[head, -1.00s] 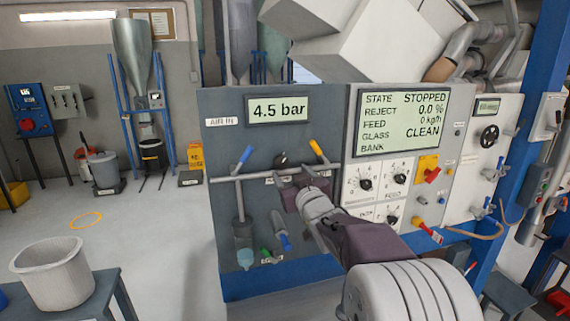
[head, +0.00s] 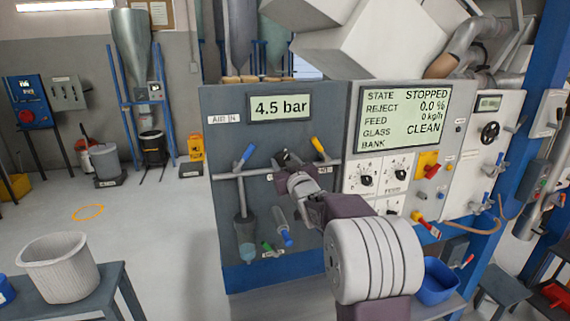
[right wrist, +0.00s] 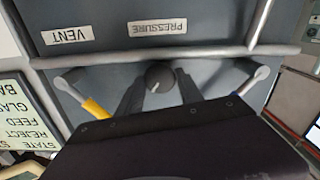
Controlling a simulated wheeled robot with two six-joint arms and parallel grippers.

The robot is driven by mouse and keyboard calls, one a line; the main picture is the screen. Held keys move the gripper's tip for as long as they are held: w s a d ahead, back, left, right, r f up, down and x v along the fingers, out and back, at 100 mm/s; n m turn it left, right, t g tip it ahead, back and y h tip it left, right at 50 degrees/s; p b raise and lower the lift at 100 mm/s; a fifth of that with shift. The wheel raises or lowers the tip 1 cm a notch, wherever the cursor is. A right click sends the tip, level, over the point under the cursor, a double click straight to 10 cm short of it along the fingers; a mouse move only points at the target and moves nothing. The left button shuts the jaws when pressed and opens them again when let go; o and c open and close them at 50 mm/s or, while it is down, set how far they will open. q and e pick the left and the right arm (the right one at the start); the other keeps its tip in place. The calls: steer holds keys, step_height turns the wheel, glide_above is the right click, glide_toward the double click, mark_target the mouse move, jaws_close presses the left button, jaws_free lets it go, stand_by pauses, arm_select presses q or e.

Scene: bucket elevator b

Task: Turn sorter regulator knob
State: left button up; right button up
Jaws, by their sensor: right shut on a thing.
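The dark round regulator knob (head: 283,159) is on the grey air panel (head: 218,150), below the display (head: 280,107) that reads 4.5 bar. It also shows in the right wrist view (right wrist: 159,76), near an upside-down PRESSURE label (right wrist: 157,27). My right gripper (head: 287,163) reaches the knob from the front. In the right wrist view its two dark fingers (right wrist: 158,88) stand on either side of the knob, shut on it. The arm hides part of the panel below. My left gripper is not in view.
A blue-handled valve (head: 244,156) is left of the knob and a yellow-handled valve (head: 319,148) right of it, both close to the gripper. A grey pipe (head: 228,177) crosses the panel. The sorter screen (head: 402,118) reads STOPPED. A blue bin (head: 438,282) is lower right.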

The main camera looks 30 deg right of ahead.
steer(key=shift+f+n+b, duration=0.4)
steer(key=shift+n+b, duration=0.7)
steer(key=shift+b, duration=0.15)
steer(key=shift+r+n, duration=0.15)
steer(key=shift+n, duration=0.15)
steer(key=shift+r, duration=0.15)
steer(key=o, duration=1.3)
steer(key=shift+o, duration=0.2)
steer(key=shift+s+a, duration=0.1)
steer(key=shift+s, duration=0.25)
steer(key=b+v, duration=0.2)
steer(key=v, duration=0.6)
